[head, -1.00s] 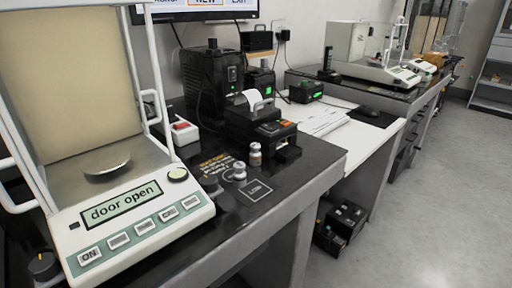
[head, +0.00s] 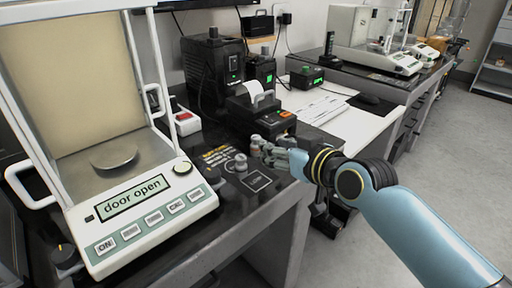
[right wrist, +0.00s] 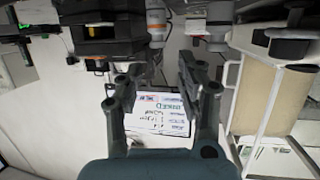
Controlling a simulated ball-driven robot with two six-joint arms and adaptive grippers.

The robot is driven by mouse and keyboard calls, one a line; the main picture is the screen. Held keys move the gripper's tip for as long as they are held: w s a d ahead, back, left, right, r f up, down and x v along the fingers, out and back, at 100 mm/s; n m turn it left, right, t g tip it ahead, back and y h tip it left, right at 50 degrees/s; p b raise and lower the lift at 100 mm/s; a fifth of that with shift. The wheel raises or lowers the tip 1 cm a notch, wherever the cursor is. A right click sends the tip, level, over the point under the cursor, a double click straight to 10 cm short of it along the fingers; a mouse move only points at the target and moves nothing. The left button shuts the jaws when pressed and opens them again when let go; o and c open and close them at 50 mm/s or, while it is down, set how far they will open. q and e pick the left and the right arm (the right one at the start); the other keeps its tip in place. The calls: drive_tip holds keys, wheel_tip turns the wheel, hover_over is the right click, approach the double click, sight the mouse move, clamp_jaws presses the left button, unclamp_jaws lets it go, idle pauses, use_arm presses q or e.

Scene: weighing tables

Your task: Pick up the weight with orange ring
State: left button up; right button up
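The weight with orange ring (head: 255,146) is a small metal cylinder standing on the dark table, right of the balance. In the right wrist view a cylinder with an orange band (right wrist: 156,22) shows at the top, beyond the fingers. My right gripper (head: 275,154) comes in from the right, close beside the weight, partly overlapping its lower part. In the right wrist view its two fingers (right wrist: 158,88) are apart with nothing gripped between them; whether they touch the weight I cannot tell. My left gripper is not in view.
A second silver weight (head: 240,163) stands just in front of the first. The balance (head: 140,215) reads "door open", its empty pan (head: 114,158) showing. A label printer (head: 258,115) stands behind the weights. A marked square (head: 256,180) lies on the table near the front edge.

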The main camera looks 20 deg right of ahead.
sight(257, 138)
drive_tip(key=x, duration=0.7)
drive_tip(key=shift+w+d+b, duration=0.15)
drive_tip(key=shift+w+b, duration=0.15)
drive_tip(key=shift+b, duration=0.1)
drive_tip(key=shift+r, duration=0.1)
clamp_jaws()
